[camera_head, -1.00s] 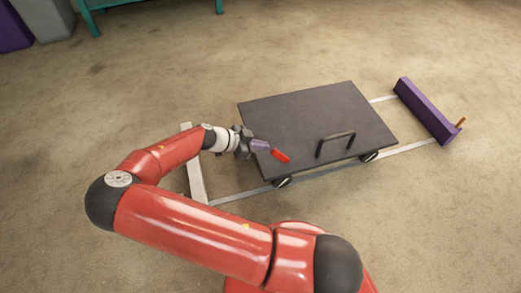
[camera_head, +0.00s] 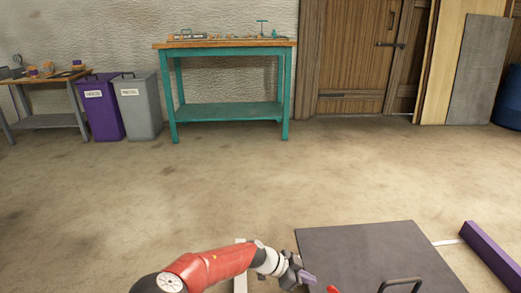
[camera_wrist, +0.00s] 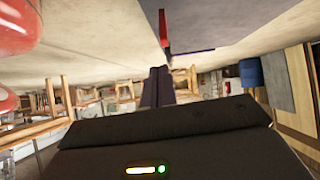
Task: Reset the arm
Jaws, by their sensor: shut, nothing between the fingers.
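My gripper (camera_head: 308,277) is at the bottom of the head view, by the left edge of the dark flat cart (camera_head: 365,240). Its purple fingers (camera_wrist: 157,86) are together in the wrist view, with nothing between them. A red piece (camera_head: 332,289) is just past the fingertips, cut off by the lower picture edge; it also shows in the wrist view (camera_wrist: 165,30). A gap shows between it and the fingers in the wrist view. My red arm reaches in from the bottom left. The wrist view is tilted, with the floor at its top.
The cart has a black handle (camera_head: 402,283). A purple beam (camera_head: 491,254) lies to its right, and a pale rail end (camera_head: 240,270) to its left. A teal workbench (camera_head: 228,110), purple bin (camera_head: 101,108) and grey bin (camera_head: 138,106) stand along the wall. The floor between is clear.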

